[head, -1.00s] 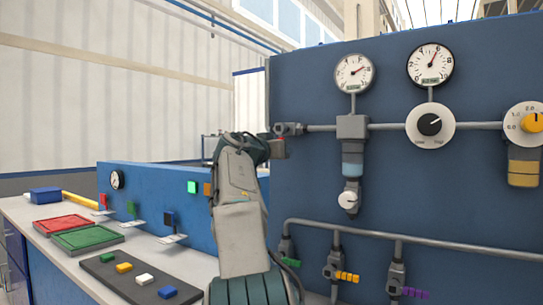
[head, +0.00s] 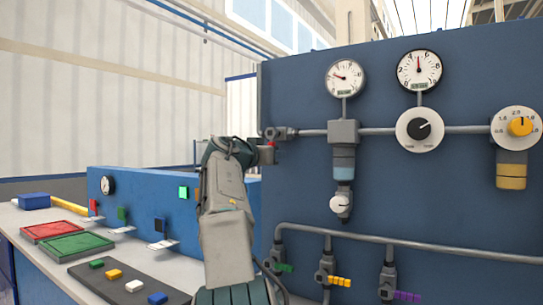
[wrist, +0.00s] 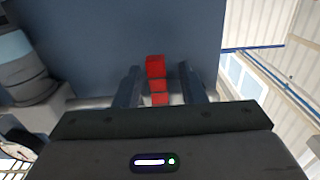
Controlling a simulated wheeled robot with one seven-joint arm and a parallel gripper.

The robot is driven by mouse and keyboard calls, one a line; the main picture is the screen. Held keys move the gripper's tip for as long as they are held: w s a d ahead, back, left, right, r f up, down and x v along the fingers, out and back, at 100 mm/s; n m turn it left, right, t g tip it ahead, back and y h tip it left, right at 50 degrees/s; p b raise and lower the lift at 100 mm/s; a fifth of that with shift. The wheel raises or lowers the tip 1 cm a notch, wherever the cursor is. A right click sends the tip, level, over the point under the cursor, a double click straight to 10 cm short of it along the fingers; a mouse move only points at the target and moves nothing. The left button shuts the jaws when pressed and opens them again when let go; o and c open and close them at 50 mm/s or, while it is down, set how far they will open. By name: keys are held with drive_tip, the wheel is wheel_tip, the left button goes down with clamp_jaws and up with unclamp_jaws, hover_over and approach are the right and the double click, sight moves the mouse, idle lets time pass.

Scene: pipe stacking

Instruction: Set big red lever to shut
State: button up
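In the head view only a small red bit of the lever (head: 271,144) shows at my gripper (head: 268,153), just below the grey valve (head: 280,133) at the upper left of the blue panel. My gripper hides most of the lever there, and its exact angle cannot be told.
A blue panel (head: 390,210) carries a left gauge (head: 346,77), a right gauge (head: 419,70), a black knob (head: 419,129) and a yellow knob (head: 521,126). Small green, yellow and purple levers sit below. Left is a bench with red (head: 52,230) and green trays (head: 72,246).

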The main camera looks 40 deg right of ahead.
drive_tip(key=b+v, duration=0.3)
drive_tip(key=v, duration=1)
drive_tip(key=shift+a+b, duration=0.4)
drive_tip(key=shift+s, duration=0.1)
